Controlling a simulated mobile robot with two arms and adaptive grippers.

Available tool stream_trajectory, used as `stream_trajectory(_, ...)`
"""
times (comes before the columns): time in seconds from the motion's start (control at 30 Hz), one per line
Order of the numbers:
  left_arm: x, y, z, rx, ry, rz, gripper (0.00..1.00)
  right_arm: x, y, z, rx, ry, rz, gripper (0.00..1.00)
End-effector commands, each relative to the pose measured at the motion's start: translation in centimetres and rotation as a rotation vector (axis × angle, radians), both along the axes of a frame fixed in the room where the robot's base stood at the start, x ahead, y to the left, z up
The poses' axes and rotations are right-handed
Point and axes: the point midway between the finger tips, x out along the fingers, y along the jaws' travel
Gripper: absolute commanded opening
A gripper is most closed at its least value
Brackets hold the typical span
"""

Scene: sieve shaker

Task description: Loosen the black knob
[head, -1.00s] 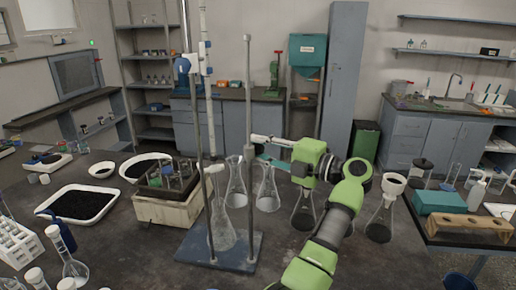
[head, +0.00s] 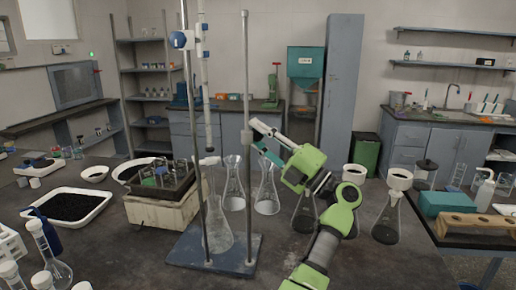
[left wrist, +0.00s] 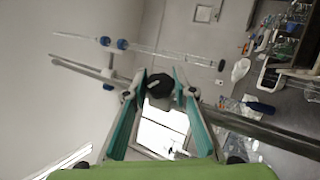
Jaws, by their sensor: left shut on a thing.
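The black knob (left wrist: 160,86) shows in the left wrist view, between the two fingertips of my left gripper (left wrist: 161,83). The teal-lined fingers are shut on it. It sits beside a long metal rod that crosses that view diagonally. In the head view, my left gripper (head: 257,137) reaches the right upright rod (head: 246,80) of a stand with a blue-grey base (head: 212,255). A small clamp piece (head: 247,137) is on that rod at fingertip height. The knob is too small or hidden to make out there. My right gripper is not in view.
A burette (head: 207,100) hangs by the left rod, above a conical flask (head: 217,225) on the base. Several more flasks stand close behind and to the right, under my arm. A boxy device (head: 160,212) and a tray of dark grains (head: 68,207) are at left.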

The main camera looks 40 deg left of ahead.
Motion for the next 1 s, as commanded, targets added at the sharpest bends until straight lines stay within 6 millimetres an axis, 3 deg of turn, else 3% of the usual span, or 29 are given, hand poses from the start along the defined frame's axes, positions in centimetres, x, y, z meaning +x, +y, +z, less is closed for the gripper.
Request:
stream_trajectory(0.37, 0.0, 0.1, 0.2, 0.019, -0.002, 0.001, 0.03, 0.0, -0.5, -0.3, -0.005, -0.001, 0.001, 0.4)
stream_trajectory(0.4, 0.0, 0.1, 0.2, 0.019, -0.002, 0.001, 0.3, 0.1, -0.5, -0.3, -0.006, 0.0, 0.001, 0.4)
stream_trajectory(0.47, 0.0, 0.1, 0.2, 0.018, -0.003, 0.001, 0.42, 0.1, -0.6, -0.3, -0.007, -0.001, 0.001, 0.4)
stream_trajectory(0.83, 0.1, -0.2, 0.0, 0.017, -0.002, -0.001, 0.42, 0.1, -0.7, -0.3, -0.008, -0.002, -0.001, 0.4)
stream_trajectory(1.0, 0.4, -2.1, -1.1, 0.015, 0.0, -0.003, 0.42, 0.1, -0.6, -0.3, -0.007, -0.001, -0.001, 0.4)
